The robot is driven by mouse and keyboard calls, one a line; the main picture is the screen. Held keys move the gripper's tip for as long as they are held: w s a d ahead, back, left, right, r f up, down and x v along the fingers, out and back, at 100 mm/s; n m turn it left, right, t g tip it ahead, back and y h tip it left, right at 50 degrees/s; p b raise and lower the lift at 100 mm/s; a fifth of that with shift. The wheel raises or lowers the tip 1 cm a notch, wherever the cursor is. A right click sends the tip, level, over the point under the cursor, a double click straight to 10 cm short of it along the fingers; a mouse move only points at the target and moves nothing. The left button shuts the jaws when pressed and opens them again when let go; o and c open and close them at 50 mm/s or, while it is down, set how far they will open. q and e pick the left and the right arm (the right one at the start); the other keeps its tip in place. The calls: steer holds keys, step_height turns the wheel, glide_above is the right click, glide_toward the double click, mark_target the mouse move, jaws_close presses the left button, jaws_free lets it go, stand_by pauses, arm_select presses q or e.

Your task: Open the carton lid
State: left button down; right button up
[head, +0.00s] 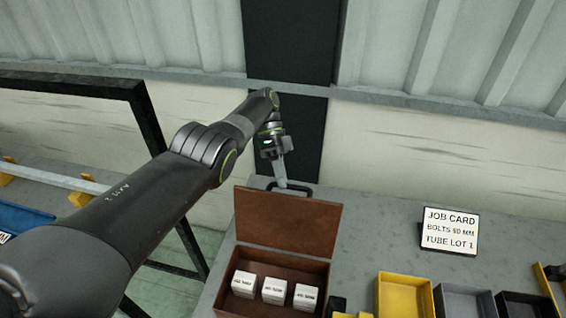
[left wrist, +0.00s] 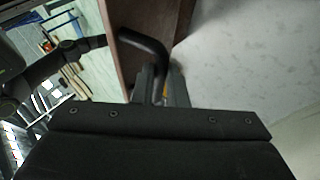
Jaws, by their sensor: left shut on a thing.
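The brown carton (head: 322,268) stands on the grey bench in the head view. Its lid (head: 287,222) is raised, tilted up and back at the far side, so the inside shows. A black handle (head: 303,188) sits at the lid's upper edge. My left gripper (head: 281,182) is at that handle, behind the lid's top edge. In the left wrist view the fingers (left wrist: 160,88) are shut on the black handle (left wrist: 146,45), with the brown lid (left wrist: 158,22) beside it. My right gripper is not in view.
Several small white labelled boxes (head: 274,291) sit inside the carton. A job card (head: 450,230) stands on the bench at right. A yellow bin (head: 404,294) and a grey bin (head: 462,301) are at lower right. The wall is close behind the bench.

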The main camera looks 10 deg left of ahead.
arm_select(q)
steer(key=shift+s+f, duration=0.25)
steer(key=shift+f, duration=0.45)
steer(key=c, duration=1.8)
jaws_free()
steer(key=o, duration=0.3)
steer(key=shift+r, duration=0.2)
steer(key=shift+o, duration=0.2)
steer(key=shift+r, duration=0.1)
